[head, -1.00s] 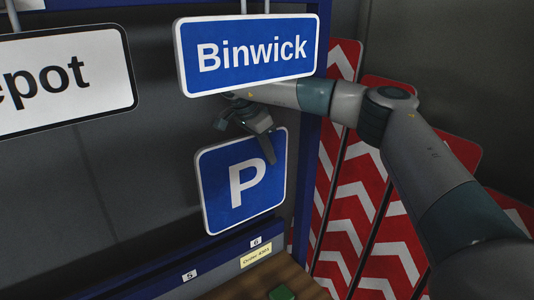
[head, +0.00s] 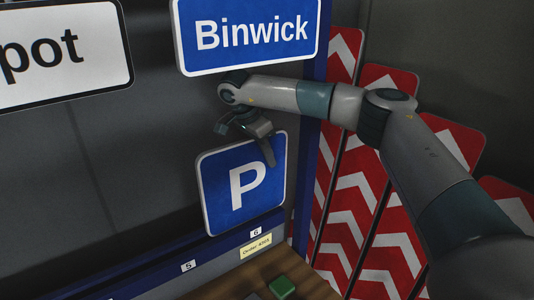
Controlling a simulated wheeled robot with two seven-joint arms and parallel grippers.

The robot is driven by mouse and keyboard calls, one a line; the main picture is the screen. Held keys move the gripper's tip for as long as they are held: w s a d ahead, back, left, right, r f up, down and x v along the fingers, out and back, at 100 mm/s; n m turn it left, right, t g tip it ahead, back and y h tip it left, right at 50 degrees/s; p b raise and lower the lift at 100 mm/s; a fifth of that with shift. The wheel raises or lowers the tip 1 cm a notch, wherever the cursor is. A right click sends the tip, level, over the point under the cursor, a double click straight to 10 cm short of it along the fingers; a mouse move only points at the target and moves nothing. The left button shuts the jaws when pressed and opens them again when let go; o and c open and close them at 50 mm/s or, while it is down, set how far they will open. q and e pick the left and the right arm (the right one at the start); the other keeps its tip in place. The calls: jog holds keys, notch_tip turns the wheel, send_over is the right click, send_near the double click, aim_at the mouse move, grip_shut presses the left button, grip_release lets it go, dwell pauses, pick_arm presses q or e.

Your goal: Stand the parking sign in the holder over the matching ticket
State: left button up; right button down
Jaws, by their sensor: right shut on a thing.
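The parking sign (head: 228,207) is a blue square plate with a white border and a white P. My right gripper (head: 268,152) is shut on its upper edge and holds it upright. The sign's lower edge is at the blue holder rail (head: 205,254); I cannot tell whether it sits in a slot or hangs just in front or above. The rail carries the number labels 5 (head: 188,266) and 6 (head: 256,232). A pale yellow ticket (head: 256,246) with "Order" and a number is below label 6, just under the sign's right part. My left gripper is not in view.
A blue Binwick sign (head: 248,34) hangs above my right forearm, and a white sign ending in "pot" (head: 60,58) hangs at left. Red-and-white chevron boards (head: 345,215) lean at right. A green block (head: 282,286) is on the wooden surface (head: 245,278) in front.

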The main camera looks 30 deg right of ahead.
aim_at(254, 143)
jog(key=shift+f+b, duration=0.75)
jog(key=shift+f, duration=1.45)
jog(key=c, duration=1.7)
grip_release()
jog(key=shift+a, duration=0.1)
jog(key=shift+a+r+b, duration=0.15)
jog(key=shift+r+b, duration=0.3)
jog(key=shift+b, duration=0.1)
jog(key=b+v, duration=0.3)
jog(key=v, duration=0.7)
jog(key=shift+a+b, duration=0.1)
jog(key=shift+b, duration=0.25)
jog(key=shift+s+a+r, duration=0.1)
jog(key=shift+a+r, duration=0.05)
jog(key=shift+r, duration=0.35)
jog(key=shift+f, duration=0.1)
